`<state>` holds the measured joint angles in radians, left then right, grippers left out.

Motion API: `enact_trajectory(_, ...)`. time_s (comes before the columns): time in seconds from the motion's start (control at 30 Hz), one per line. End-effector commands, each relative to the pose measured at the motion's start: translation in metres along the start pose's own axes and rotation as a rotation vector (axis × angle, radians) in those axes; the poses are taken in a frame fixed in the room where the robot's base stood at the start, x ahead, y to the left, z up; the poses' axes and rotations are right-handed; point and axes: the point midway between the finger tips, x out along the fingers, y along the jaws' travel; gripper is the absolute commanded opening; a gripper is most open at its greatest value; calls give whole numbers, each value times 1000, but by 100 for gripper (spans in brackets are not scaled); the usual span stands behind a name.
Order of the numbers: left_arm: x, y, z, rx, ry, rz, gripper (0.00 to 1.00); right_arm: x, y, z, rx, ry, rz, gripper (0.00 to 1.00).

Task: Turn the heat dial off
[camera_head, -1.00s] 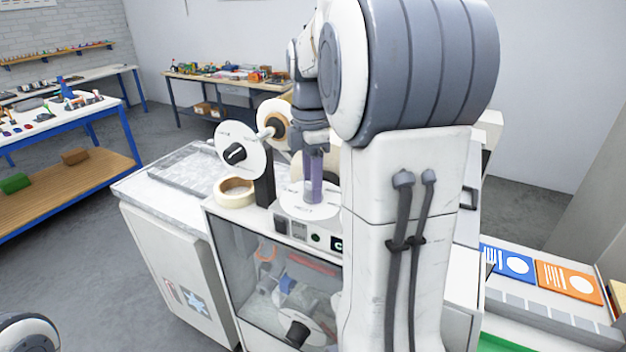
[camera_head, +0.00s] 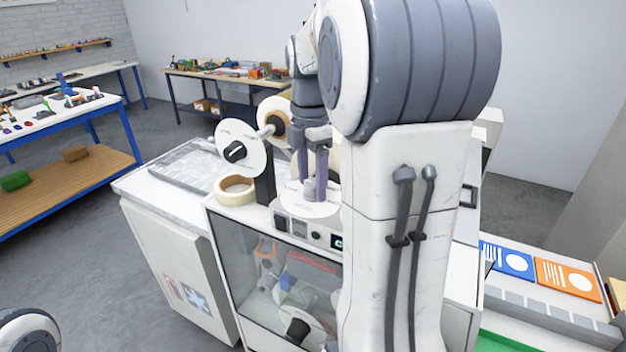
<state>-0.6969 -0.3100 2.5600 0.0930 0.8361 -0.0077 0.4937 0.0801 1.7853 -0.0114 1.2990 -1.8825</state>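A round white dial plate with dark printed marks (camera_head: 312,209) lies on top of the white laminating-type machine (camera_head: 232,215). My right gripper (camera_head: 312,192) points down over the middle of this plate. Its two purple-grey fingers are spread apart, with a narrow gap between them. The dial's knob is largely hidden by the fingers, so I cannot read its setting or tell whether a finger touches it. My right arm covers the right part of the machine. My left gripper is not in view.
A tape roll (camera_head: 235,190) and a white reel with a black hub (camera_head: 240,148) stand close left of the gripper. The front panel has switches and a small display (camera_head: 338,242). Blue and orange cards (camera_head: 568,278) lie at right. Open floor lies at left.

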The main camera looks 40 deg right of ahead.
Motion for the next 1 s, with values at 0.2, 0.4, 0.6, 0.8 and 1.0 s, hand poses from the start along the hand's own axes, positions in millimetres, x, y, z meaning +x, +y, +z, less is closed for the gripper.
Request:
enact_trajectory(0.2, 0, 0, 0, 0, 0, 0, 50, 1, -1, 0, 1, 2, -6, 76)
enact_trajectory(0.4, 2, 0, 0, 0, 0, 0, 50, -5, -1, 0, 2, 2, -5, 76)
enact_trajectory(0.6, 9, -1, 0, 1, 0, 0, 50, -38, 1, 0, 1, 1, -1, 76)
enact_trajectory(0.8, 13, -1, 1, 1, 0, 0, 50, -75, 1, 0, 1, 1, -2, 76)
enact_trajectory(1.0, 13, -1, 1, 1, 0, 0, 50, -98, 1, 0, 1, 1, -4, 76)
